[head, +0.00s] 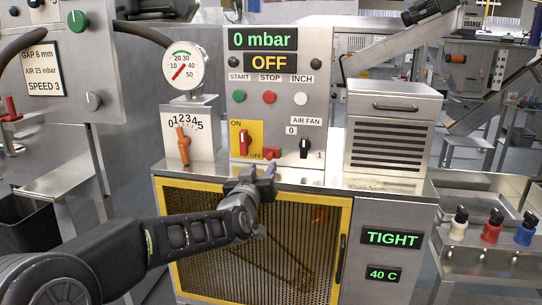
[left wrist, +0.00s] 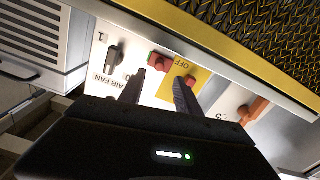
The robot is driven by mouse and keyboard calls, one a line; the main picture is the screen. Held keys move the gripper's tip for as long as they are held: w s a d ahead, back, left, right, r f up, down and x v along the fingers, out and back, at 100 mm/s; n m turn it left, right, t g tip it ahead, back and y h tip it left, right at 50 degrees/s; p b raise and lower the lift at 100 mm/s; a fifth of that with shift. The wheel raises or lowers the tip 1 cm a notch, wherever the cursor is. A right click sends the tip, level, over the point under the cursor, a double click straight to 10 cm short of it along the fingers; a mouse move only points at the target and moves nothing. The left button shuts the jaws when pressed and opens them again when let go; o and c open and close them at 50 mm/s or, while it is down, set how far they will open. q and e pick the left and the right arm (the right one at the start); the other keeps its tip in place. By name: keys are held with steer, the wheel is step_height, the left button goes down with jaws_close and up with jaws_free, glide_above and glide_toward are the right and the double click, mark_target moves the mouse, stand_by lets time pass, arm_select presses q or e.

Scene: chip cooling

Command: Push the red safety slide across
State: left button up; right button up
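A small red block (head: 271,153), which looks like the safety slide, is low on the control panel, just right of the yellow ON/OFF plate (head: 256,131). A red switch handle (head: 244,143) stands upright on that plate, towards ON. My left gripper (head: 260,174) is in front of the panel, just below the red block. In the left wrist view its two fingers (left wrist: 160,93) are spread with nothing between them. That view is turned over: the red block (left wrist: 158,61) and the handle (left wrist: 191,80) lie beyond the fingertips. I see no clear contact. My right gripper is not in view.
A black AIR FAN knob (head: 305,148) is right of the block. An orange lever (head: 183,144) is on the dial box at left. The display (head: 269,62) reads OFF. A yellow-framed mesh guard (head: 345,230) lies below the panel, and a vented steel box (head: 389,105) stands right.

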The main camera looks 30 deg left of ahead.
mark_target(269, 158)
arm_select(q)
steer(key=shift+s+d, duration=0.1)
steer(key=shift+s, duration=0.05)
steer(key=p+x, duration=0.2)
steer(key=x, duration=0.6)
steer(key=shift+c, duration=0.6)
jaws_close()
stand_by(0.9)
